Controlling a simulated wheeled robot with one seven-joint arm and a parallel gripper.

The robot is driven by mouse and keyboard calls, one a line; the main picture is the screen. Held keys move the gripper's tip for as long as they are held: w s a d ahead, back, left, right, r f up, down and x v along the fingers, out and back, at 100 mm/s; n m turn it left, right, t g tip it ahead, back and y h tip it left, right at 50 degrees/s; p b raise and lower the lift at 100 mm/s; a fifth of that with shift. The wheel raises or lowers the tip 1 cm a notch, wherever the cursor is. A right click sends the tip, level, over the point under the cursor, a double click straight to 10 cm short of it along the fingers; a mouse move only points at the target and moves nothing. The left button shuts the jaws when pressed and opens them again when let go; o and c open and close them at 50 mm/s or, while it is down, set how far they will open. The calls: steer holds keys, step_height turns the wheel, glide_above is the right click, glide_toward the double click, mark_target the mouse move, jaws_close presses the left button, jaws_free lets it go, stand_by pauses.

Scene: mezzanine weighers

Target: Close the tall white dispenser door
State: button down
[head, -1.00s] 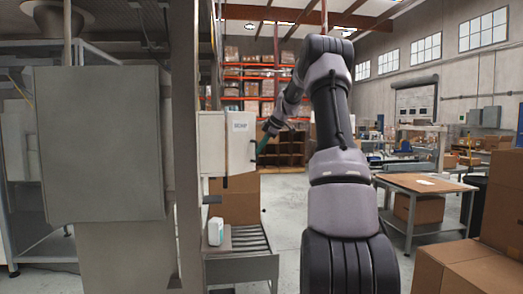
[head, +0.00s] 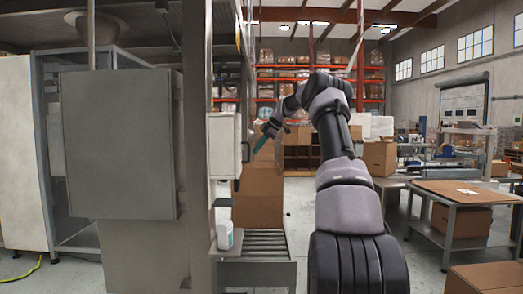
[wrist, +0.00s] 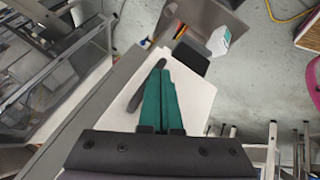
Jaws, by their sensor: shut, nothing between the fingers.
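The white dispenser (head: 222,145) is mounted on the grey post in the head view. A dark handle (head: 246,152) stands out at its right edge. The door's face is seen too edge-on to tell whether it is fully closed. My gripper (head: 262,141), with teal fingers, is just right of the dispenser. In the wrist view the fingers (wrist: 162,72) are together and empty, over a white panel (wrist: 195,100) of the dispenser. A dark elongated handle (wrist: 147,88) lies beside them on the left. Contact with the panel cannot be told.
A white bottle (head: 225,236) stands by the roller conveyor (head: 262,243) below the dispenser. A grey cabinet (head: 118,145) is at left. A workbench (head: 470,193) is at right, with open floor between.

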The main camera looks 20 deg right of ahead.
steer(key=shift+w+a, duration=0.3)
steer(key=shift+w, duration=0.2)
steer(key=shift+a, duration=0.1)
stand_by(0.3)
